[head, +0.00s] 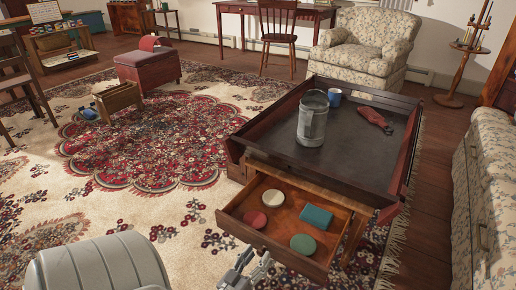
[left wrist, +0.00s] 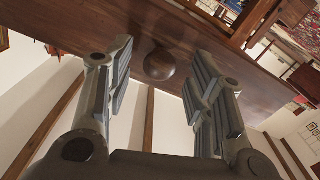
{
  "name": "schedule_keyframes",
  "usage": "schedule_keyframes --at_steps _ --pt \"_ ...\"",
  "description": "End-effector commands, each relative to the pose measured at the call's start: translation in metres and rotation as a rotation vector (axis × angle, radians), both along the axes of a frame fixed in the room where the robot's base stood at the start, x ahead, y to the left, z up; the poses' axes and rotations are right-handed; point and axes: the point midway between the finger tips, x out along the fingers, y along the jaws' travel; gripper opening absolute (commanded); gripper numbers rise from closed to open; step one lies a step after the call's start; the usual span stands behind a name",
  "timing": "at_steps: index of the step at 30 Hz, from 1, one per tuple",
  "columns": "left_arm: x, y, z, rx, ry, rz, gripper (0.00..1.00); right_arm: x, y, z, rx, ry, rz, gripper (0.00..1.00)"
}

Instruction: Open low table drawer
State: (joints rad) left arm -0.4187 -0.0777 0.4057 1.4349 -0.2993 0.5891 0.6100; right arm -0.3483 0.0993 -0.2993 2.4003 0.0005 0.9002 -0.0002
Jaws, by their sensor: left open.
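The low table (head: 242,142) has a dark raised rim and stands right of centre in the head view. Its drawer (head: 232,224) is pulled out toward me, with its inside showing. My left gripper (head: 255,264) is at the drawer's front, near the bottom edge of the head view. In the left wrist view its two fingers (left wrist: 160,72) are open, with a round wooden knob (left wrist: 160,64) on the drawer front showing between them. Gaps show on both sides of the knob. My right gripper is not in view.
The drawer holds a cream disc (head: 273,197), a red disc (head: 255,219), a green disc (head: 303,244) and a teal box (head: 316,217). A floral sofa (head: 485,185) is at right; open rug lies left.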

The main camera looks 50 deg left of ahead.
Motion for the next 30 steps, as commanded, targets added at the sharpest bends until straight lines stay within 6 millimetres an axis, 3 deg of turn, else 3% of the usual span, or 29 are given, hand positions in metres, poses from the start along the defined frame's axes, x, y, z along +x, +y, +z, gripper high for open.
schedule_keyframes --at_steps 9,15,21,30 --pt "-0.065 -0.015 -0.001 -0.001 0.004 0.0 0.49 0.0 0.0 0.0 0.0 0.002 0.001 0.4" --pt "-0.095 -0.022 -0.001 0.001 0.003 0.0 0.49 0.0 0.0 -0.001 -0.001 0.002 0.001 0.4" --pt "-0.105 -0.025 0.0 0.001 0.0 0.001 0.49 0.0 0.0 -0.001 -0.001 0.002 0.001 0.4" --pt "-0.105 -0.025 0.0 0.001 0.0 0.001 0.49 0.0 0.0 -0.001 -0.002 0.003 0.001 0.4"
